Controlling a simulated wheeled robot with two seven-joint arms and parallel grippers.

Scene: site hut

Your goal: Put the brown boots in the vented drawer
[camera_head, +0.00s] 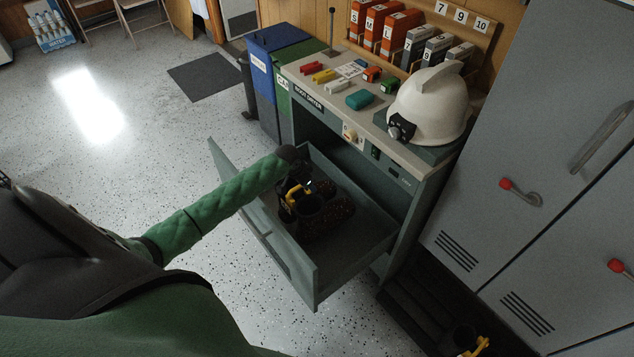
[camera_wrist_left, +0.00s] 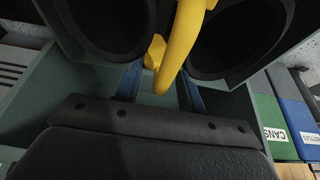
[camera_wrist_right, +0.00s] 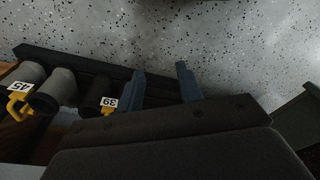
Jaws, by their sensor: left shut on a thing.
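The vented drawer (camera_head: 335,277) is pulled out of the green-grey boot dryer bench. A pair of dark brown boots (camera_head: 325,218) is inside it, openings up, joined by a yellow clip (camera_head: 291,196). My left gripper (camera_head: 298,187) is over the boots, shut on the yellow clip. The left wrist view shows the clip (camera_wrist_left: 178,45) between two dark boot openings (camera_wrist_left: 240,40), close to my fingertips (camera_wrist_left: 160,85). Whether the boots rest on the drawer floor is hard to tell. My right gripper (camera_wrist_right: 162,82) is open and empty, in the right wrist view only.
A dark boot tray (camera_wrist_right: 75,60) holds other boots with tags 45 (camera_wrist_right: 18,87) and 39 (camera_wrist_right: 108,102). Grey lockers (camera_head: 540,130) stand at the right. A white helmet (camera_head: 432,105) and small coloured items are on the bench top (camera_head: 335,112).

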